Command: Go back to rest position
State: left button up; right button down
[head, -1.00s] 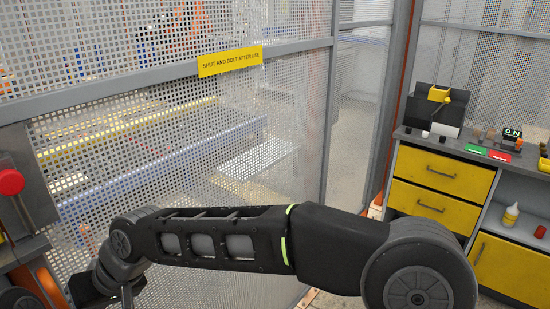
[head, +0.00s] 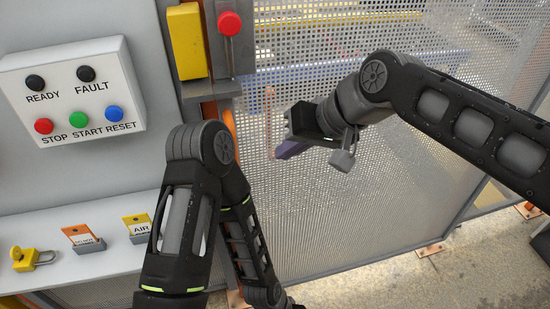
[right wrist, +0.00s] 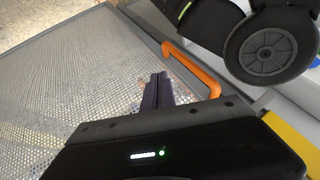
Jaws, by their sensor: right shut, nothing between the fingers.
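My right gripper (head: 278,154) is in the middle of the head view, in front of the perforated metal panel. Its dark fingers are together, with nothing between them, and point left. In the right wrist view the shut fingers (right wrist: 157,88) stand out in front of the mesh, near an orange handle (right wrist: 190,68). My left arm (head: 190,215) is folded at the left in the head view, its forearm running down to the bottom edge. The left gripper itself is out of sight.
The mesh panel (head: 330,220) stands close behind both arms. A bolt with a red knob (head: 229,24) and a yellow block (head: 187,42) are above. At left are a button box (head: 70,95) and a shelf with a yellow padlock (head: 27,259). Floor shows at lower right.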

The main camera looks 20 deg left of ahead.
jog(key=shift+v, duration=1.25)
jog(key=shift+w+d, duration=0.1)
jog(key=shift+w, duration=0.05)
